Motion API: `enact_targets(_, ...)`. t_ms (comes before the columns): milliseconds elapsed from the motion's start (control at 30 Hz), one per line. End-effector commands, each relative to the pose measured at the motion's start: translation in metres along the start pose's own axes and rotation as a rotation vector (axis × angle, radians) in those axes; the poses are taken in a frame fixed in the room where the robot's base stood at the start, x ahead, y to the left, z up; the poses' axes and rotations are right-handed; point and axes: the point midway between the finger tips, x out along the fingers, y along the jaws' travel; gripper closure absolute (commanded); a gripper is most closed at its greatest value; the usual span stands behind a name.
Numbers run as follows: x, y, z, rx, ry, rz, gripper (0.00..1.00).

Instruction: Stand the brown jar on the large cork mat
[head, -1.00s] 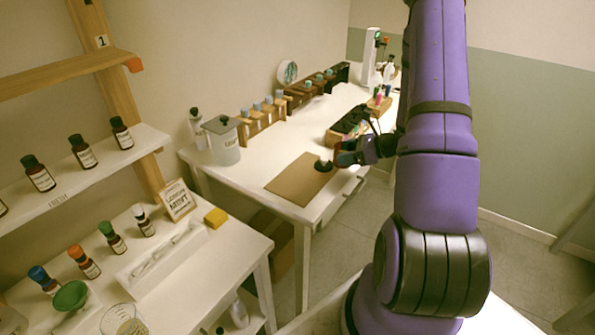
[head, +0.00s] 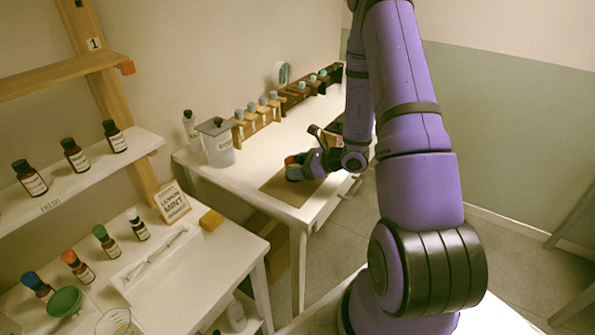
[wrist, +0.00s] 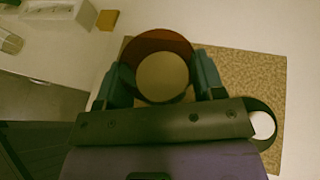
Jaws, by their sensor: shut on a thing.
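The brown jar (wrist: 150,46) is between the two fingers of my gripper (wrist: 165,85) in the wrist view, its round open-looking top facing the camera. My gripper is shut on it. The large cork mat (wrist: 235,75) lies below and to the right of the jar in that view. In the head view my gripper (head: 305,167) is over the mat (head: 281,187) and hides much of it. I cannot tell whether the jar's base touches the mat. A dark round piece with a white centre (wrist: 263,124) shows beside my gripper, partly hidden.
A lidded canister (head: 216,145) and a wooden rack of bottles (head: 258,120) stand behind the mat. A yellow block (head: 211,220) and several bottles are on the nearer table. White tabletop left of the mat is clear.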

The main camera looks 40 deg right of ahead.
Motion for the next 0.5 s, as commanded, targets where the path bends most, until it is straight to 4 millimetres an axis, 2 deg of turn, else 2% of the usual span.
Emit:
enact_targets(133,0.006,0.0,-0.014,0.0,-0.001,0.001,0.68)
enact_targets(500,0.007,0.0,-0.017,-0.001,-0.002,0.001,0.68)
